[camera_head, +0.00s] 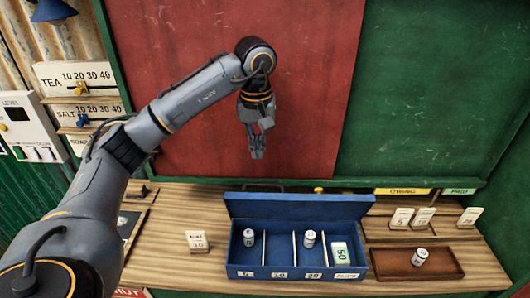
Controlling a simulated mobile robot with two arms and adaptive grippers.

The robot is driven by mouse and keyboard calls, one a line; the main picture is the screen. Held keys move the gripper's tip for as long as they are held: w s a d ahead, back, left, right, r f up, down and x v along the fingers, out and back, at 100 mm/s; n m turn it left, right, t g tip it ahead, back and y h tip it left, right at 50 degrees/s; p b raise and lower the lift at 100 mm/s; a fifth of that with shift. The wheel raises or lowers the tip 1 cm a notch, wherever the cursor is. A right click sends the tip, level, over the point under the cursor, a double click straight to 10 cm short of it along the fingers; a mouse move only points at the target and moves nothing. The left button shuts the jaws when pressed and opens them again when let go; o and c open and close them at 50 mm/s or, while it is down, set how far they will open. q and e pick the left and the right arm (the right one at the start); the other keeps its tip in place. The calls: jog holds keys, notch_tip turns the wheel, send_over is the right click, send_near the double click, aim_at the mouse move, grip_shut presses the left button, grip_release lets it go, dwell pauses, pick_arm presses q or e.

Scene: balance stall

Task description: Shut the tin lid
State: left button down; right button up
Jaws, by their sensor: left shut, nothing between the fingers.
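The blue tin (300,284) stands on the wooden counter, with its front toward me. Its lid (300,207) is open and raised along the back edge. Inside, dividers make several compartments. My left gripper (257,152) is shut and empty. It points down in front of the red wall panel, above the lid in the picture and not touching it. My right gripper is not in view.
A brown tray (446,272) holding a white cylinder (420,256) is right of the tin. Small cards (424,218) stand behind it. A card (197,241) stands left of the tin. Labelled price boards (76,77) hang at the left wall.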

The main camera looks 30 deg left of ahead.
pick_arm(q)
notch_tip(320, 180, down, 9)
jog(key=p, duration=0.2)
jog(key=shift+r, duration=0.15)
jog(key=shift+w+a, duration=0.1)
jog(key=shift+w, duration=0.15)
